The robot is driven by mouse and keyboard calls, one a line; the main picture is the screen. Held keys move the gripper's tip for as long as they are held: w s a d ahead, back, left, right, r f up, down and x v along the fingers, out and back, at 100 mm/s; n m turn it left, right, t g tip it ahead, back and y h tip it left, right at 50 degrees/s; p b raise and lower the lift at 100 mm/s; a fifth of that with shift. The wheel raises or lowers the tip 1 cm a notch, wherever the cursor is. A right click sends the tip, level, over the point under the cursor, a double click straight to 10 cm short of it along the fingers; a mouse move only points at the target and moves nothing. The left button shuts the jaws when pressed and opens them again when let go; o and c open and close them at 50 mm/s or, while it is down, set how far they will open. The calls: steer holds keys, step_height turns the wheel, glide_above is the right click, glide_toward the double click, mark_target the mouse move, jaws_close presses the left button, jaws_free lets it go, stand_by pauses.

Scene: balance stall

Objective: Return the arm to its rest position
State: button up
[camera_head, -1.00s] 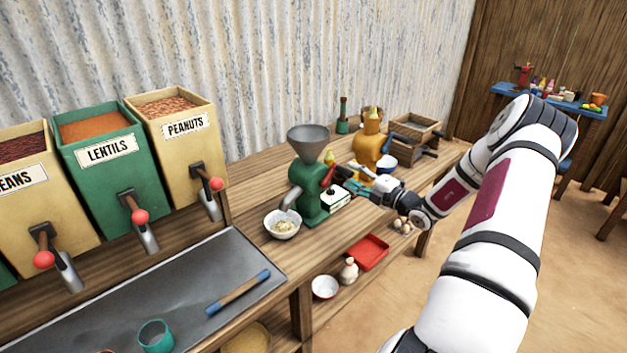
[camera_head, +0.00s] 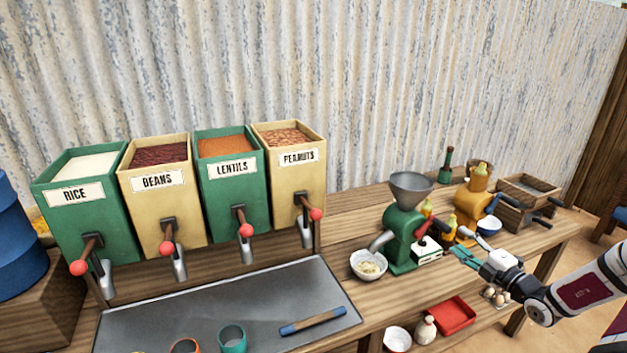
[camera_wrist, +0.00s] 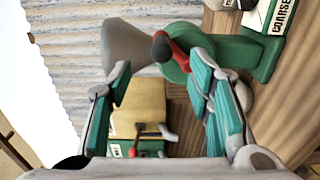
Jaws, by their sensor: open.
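My gripper (camera_head: 468,256) is open and empty in the head view, in front of the counter to the right of the green grinder (camera_head: 402,240). In the wrist view my gripper (camera_wrist: 165,95) has its teal-padded fingers spread. The fingers look apart from the grinder, though the exact gap is hard to tell. My arm reaches in from the right edge.
A bowl (camera_head: 368,265) with pale contents stands under the grinder's spout. A yellow grinder (camera_head: 473,206) and a wooden box (camera_head: 527,200) stand farther right. Four-sided dispensers, including peanuts (camera_head: 297,190), line the back left. A red tray (camera_head: 450,316) sits on the lower shelf.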

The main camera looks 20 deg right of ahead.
steer(key=w+a+r+n+g+y, duration=0.1)
steer(key=a+r+n+g+y, duration=0.4)
steer(key=a+n, duration=0.65)
steer(key=w+a+r+n+g+y, duration=0.1)
steer(key=a+r+n+g+y, duration=0.25)
steer(key=a+r+n, duration=0.8)
steer(key=s+a+r+n+g+h, duration=0.2)
steer(key=s+a+n+g, duration=0.1)
steer(key=s+a+n, duration=0.5)
steer(key=s+a+r+n+g+h, duration=0.3)
steer(key=s+a+n+g, duration=0.15)
steer(key=a+n, duration=0.5)
steer(key=s+a+r+n+t+h, duration=0.1)
steer(key=s+r+n+t+h, duration=0.2)
steer(key=s+n, duration=0.9)
steer(key=shift+s+a+r+n+t+h, duration=0.15)
steer(key=shift+s+r+n+t+h, duration=0.3)
steer(key=shift+r+h, duration=0.5)
steer(key=shift+s+r, duration=0.1)
